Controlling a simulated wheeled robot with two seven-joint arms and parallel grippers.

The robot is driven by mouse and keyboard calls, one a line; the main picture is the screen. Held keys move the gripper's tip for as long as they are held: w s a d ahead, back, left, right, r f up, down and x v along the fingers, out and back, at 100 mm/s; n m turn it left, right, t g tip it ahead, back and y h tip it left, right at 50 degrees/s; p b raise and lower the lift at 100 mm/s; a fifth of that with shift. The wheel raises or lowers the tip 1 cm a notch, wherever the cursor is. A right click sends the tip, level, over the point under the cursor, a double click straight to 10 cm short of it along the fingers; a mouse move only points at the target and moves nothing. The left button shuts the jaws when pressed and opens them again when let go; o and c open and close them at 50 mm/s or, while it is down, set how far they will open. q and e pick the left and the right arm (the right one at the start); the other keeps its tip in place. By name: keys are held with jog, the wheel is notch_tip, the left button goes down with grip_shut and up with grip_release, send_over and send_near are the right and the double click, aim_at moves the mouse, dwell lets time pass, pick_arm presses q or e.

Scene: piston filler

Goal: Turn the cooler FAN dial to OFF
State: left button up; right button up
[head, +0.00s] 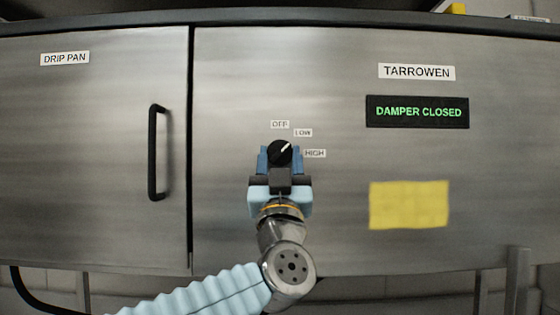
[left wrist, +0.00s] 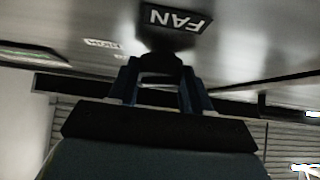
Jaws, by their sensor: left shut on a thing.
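The black FAN dial (head: 279,152) sits on the steel panel in the head view, with OFF above it, LOW at its upper right and HIGH at its right. Its white pointer line points up and right, toward LOW. My left gripper (head: 280,160) comes from below and is shut on the dial, with blue fingers on either side. In the left wrist view the gripper (left wrist: 160,75) reaches to the dark dial (left wrist: 165,42) beneath the upside-down FAN label (left wrist: 178,19). The right gripper is not in view.
A DRIP PAN door with a black vertical handle (head: 157,152) is on the left. A green-lit DAMPER CLOSED display (head: 418,112) sits under the TARROWEN label (head: 417,72). A blank yellow note (head: 409,204) is at the right. The panel around the dial is clear.

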pick_arm(q)
jog(key=shift+n+y, duration=0.5)
jog(key=shift+n, duration=0.1)
jog(key=shift+c, duration=0.2)
jog(key=n+y, duration=0.2)
jog(key=n+g+y, duration=0.1)
jog(key=n+y, duration=0.2)
jog(key=n, duration=0.1)
jog(key=shift+d+y, duration=0.3)
jog(key=shift+y, duration=0.1)
jog(key=n+g+y, duration=0.1)
jog(key=n+y, duration=0.1)
jog(key=n, duration=0.1)
jog(key=n+g+y+p, duration=0.1)
jog(key=n+g+y, duration=0.1)
jog(key=n+y, duration=0.1)
jog(key=shift+d+r+n+g+p, duration=0.15)
jog(key=shift+n+g+p, duration=0.15)
jog(key=shift+n+g+y+p, duration=0.45)
jog(key=shift+n+g+y, duration=0.7)
jog(key=shift+n, duration=0.75)
jog(key=shift+n+g, duration=0.3)
jog(key=shift+g, duration=0.15)
jog(key=o, duration=1)
jog(key=shift+o, duration=0.2)
